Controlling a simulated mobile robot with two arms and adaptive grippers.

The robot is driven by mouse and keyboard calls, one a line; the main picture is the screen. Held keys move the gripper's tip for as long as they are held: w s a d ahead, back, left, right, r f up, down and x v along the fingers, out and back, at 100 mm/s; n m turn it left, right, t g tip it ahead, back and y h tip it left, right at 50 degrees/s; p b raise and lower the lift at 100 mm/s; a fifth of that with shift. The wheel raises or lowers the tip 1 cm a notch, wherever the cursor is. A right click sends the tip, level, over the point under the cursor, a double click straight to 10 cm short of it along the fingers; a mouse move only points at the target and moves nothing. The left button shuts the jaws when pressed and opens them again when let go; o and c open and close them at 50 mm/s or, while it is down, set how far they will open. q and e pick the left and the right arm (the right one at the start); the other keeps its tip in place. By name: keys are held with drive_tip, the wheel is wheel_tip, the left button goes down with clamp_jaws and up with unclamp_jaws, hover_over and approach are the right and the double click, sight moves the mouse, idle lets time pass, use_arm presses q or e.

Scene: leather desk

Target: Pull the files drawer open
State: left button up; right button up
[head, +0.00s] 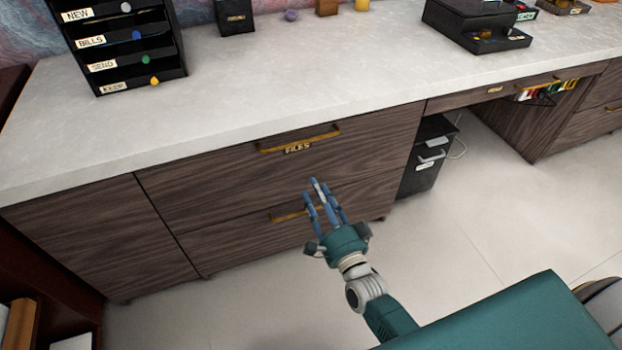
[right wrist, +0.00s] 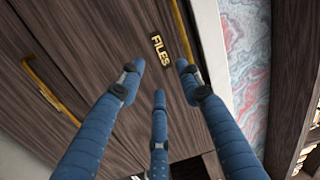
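The files drawer (head: 215,165) is the upper dark wood front under the pale desktop, and it looks shut, flush with the cabinet. Its brass bar handle (head: 320,135) sits above a small "FILES" label (head: 297,148). In the right wrist view, the label (right wrist: 162,50) and part of the handle (right wrist: 187,40) lie just beyond the fingers. My right gripper (head: 322,190) has blue fingers spread open and empty, in front of the cabinet. In the head view it is below the files handle, apart from it. My left gripper is not in view.
A lower drawer with a brass handle (head: 288,214) is behind my right gripper; that handle also shows in the right wrist view (right wrist: 48,88). The black letter tray (head: 125,50) is on the desktop (head: 225,85). The floor in front is clear.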

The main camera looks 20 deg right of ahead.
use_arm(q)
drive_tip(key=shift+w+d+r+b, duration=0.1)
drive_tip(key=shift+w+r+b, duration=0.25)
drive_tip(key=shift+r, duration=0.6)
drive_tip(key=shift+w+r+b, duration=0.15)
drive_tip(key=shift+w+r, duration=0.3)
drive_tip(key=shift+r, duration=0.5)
use_arm(e)
drive_tip(key=w+r, duration=0.2)
drive_tip(key=w, duration=0.3)
drive_tip(key=w+r+m+t, duration=0.1)
drive_tip(key=w+r, duration=0.2)
drive_tip(key=w, duration=0.2)
drive_tip(key=shift+w+d+r+m, duration=0.15)
drive_tip(key=shift+w+r+m, duration=0.1)
drive_tip(key=shift+w+m, duration=0.1)
clamp_jaws()
